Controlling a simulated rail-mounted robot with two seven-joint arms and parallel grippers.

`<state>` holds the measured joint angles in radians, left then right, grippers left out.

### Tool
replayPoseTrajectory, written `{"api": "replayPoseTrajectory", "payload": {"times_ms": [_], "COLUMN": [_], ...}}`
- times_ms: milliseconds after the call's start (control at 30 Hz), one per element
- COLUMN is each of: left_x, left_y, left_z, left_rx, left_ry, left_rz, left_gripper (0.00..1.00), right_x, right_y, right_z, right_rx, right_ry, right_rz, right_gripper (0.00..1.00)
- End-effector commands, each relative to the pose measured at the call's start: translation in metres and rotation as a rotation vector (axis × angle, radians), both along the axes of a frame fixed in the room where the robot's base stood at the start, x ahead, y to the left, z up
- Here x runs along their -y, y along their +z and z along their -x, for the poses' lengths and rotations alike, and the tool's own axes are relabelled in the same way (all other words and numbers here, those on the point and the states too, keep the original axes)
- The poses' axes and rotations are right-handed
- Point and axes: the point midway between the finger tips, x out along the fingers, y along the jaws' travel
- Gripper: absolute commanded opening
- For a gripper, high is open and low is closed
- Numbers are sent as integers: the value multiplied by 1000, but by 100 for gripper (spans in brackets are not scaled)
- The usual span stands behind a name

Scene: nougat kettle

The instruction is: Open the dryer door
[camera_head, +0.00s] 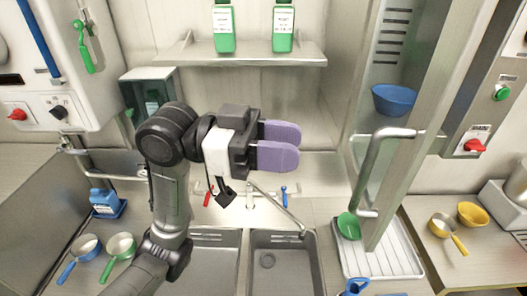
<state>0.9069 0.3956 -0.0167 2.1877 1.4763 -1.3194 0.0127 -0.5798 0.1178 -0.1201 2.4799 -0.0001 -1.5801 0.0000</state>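The dryer (389,62) is the tall metal cabinet at the right, with dark vent slots inside. Its door (432,120) stands swung out toward me, seen nearly edge-on, so the inside shows. A long metal bar handle (370,172) is on the door's left face. My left gripper (282,146), with purple fingers, is over the sink area, left of the handle and apart from it. The fingers overlap in this view and hide any gap; nothing shows held in them. My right gripper is not in view.
A blue bowl (394,100) sits inside the dryer. Below the door are a white drain tray (387,263) and a green scoop (349,226). Yellow pans (448,231) lie at the right. A shelf with two green bottles (223,30) hangs behind my gripper.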

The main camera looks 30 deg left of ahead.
Motion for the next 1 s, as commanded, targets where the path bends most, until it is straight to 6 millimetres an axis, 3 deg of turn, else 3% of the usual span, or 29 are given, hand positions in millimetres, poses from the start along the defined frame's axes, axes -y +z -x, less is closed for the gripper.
{"api": "replayPoseTrajectory", "payload": {"times_ms": [300,1000], "left_x": [-24,-27], "left_y": [0,-4], "left_z": [10,6], "left_rx": [1,1], "left_ry": [1,29], "left_rz": [0,-29], "left_gripper": [38,38], "right_x": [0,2], "right_y": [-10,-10], "right_z": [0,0], "right_rx": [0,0], "right_ry": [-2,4], "right_rz": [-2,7], "right_gripper": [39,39]}}
